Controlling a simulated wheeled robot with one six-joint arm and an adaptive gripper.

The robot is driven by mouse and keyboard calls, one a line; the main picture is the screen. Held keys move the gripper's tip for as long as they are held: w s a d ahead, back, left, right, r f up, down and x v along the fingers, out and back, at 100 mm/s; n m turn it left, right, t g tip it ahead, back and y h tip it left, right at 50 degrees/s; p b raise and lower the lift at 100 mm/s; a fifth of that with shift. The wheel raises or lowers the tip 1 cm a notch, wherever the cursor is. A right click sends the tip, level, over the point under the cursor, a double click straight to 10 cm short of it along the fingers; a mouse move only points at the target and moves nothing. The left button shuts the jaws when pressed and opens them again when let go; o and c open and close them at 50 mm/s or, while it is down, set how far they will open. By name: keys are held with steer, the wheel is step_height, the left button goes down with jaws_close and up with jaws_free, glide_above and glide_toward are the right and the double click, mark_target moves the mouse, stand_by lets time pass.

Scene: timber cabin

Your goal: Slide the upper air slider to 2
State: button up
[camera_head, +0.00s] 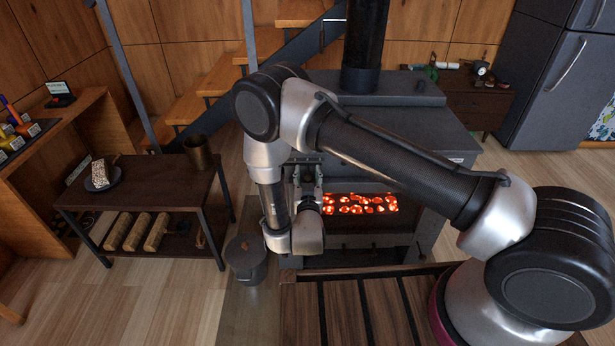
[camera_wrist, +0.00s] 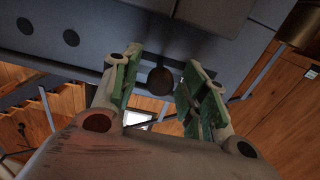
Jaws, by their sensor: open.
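The dark grey wood stove (camera_head: 400,125) stands ahead, with embers glowing behind its front opening. In the wrist view, a dark round knob (camera_wrist: 160,80) shows on the stove's front, between my fingers; it looks like the upper air slider's knob. My gripper (camera_head: 307,172) is at the stove's upper front left. In the wrist view, my gripper (camera_wrist: 158,88) is open, with one green-padded finger on each side of the knob. I cannot tell whether either finger touches it. The knob is hidden by my arm in the head view. No scale marks or numbers are readable.
A lidded dark pot (camera_head: 246,262) stands on the floor left of the stove. A low bench (camera_head: 140,190) with a metal cup (camera_head: 198,153), a plate and logs stands further left. The stovepipe (camera_head: 364,45) rises from the stove top. A grey fridge (camera_head: 560,80) is at right.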

steer(key=shift+s, duration=0.1)
steer(key=s, duration=0.7)
steer(key=shift+s, duration=0.2)
steer(key=shift+a, duration=0.15)
